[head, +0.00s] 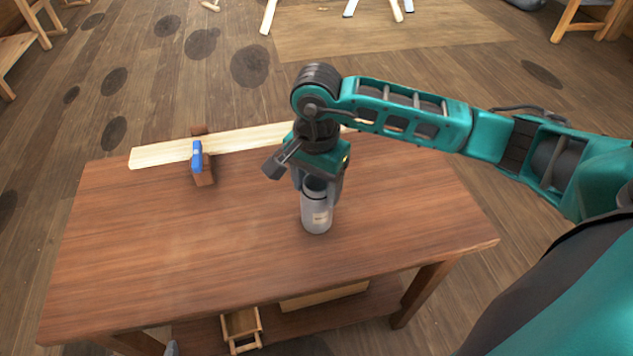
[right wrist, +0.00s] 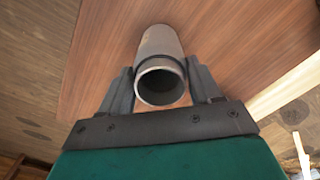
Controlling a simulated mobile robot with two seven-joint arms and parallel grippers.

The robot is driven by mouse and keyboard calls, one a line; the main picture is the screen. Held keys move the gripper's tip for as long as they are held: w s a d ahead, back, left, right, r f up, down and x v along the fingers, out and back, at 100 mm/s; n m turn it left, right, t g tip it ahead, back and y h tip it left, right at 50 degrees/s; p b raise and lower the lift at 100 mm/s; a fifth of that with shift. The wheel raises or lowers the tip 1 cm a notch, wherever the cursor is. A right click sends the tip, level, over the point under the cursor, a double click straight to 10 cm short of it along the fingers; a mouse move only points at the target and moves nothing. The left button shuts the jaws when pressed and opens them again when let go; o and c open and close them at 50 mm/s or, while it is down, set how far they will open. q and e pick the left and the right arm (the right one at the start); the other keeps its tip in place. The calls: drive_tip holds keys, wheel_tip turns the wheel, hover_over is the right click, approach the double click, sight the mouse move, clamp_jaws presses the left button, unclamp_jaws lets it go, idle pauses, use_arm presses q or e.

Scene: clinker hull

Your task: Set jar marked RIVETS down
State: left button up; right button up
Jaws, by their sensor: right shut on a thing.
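A grey cylindrical jar (head: 317,217) with a small pale label is upright at the right part of the wooden table (head: 200,250). The label is too small to read. My right gripper (head: 319,190) comes from above and is shut on the jar near its top. In the right wrist view the jar (right wrist: 157,45) sits between the two fingers, its round open mouth towards the camera. I cannot tell whether the jar's base touches the table top. My left gripper is not in view.
A pale plank (head: 240,139) lies along the table's back edge. A blue and brown tool (head: 198,160) stands at the plank. A small wooden crate (head: 241,328) is on the lower shelf. The table's left and front are clear.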

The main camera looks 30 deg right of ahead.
drive_tip(key=o, duration=1.4)
drive_tip(key=shift+f, duration=0.1)
drive_tip(key=shift+o, duration=0.2)
wheel_tip(320, 180, up, 12)
drive_tip(key=shift+r, duration=0.2)
